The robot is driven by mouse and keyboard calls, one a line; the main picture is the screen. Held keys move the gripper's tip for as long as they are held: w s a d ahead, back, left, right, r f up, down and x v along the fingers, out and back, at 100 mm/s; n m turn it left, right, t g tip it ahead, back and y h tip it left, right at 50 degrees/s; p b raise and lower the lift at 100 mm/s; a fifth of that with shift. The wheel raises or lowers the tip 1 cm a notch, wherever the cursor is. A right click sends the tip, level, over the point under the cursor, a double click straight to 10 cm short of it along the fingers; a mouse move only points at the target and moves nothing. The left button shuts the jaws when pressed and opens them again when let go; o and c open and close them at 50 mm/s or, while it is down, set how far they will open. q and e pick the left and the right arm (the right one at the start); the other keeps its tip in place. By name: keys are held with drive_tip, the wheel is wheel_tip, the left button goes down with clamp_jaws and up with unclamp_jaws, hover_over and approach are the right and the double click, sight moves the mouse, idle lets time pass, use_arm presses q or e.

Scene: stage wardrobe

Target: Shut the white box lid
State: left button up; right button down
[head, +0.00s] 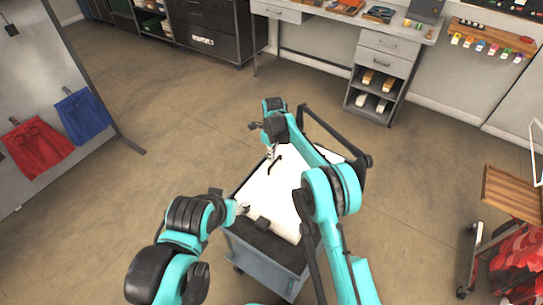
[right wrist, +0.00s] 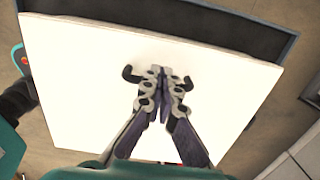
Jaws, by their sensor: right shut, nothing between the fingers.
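The white box lid (head: 286,187) shows as a broad white panel over the cart, partly hidden by my right arm. In the right wrist view the lid (right wrist: 75,100) fills most of the picture, with a black handle (right wrist: 131,74) on it. My right gripper (head: 270,154) is shut and empty, over the lid at the handle; its fingers (right wrist: 164,75) cover the handle's middle. I cannot tell whether they touch it. My left gripper (head: 242,208) is at the lid's left edge, its jaw state unclear. The box under the lid is hidden, so I cannot tell whether a gap remains.
The grey cart (head: 262,262) has a dark top and a black push handle (head: 335,130) at its far side. A wooden-topped trolley (head: 513,190) with red cloth stands at the right. A rack with red shorts (head: 38,148) is at the left. Open floor surrounds the cart.

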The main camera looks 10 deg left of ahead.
drive_tip(key=shift+d+r, duration=0.1)
wheel_tip(320, 180, up, 12)
drive_tip(key=s+d+r+n+t+b, duration=0.1)
drive_tip(key=s+d+r+n, duration=0.2)
drive_tip(key=d+r, duration=0.25)
drive_tip(key=s+d+r+n+t, duration=0.1)
drive_tip(key=s+d+r+n, duration=0.1)
drive_tip(key=d+r+n, duration=0.3)
drive_tip(key=s+d+r+n+t+b, duration=0.15)
drive_tip(key=s+d+n, duration=0.25)
drive_tip(key=s+d, duration=0.55)
drive_tip(key=s+d+f+n+t, duration=0.1)
drive_tip(key=s+d+f+n, duration=0.2)
drive_tip(key=s, duration=0.3)
drive_tip(key=s+d+f+n+t+b, duration=0.1)
drive_tip(key=s+d+f+n, duration=0.2)
drive_tip(key=s, duration=0.4)
drive_tip(key=s+d+f+n+t, duration=0.1)
drive_tip(key=s+d+f+n, duration=0.2)
drive_tip(key=s+d+n, duration=0.1)
drive_tip(key=shift+s+d+f+n+b, duration=0.3)
drive_tip(key=shift+s+d, duration=0.3)
drive_tip(key=shift+s, duration=0.6)
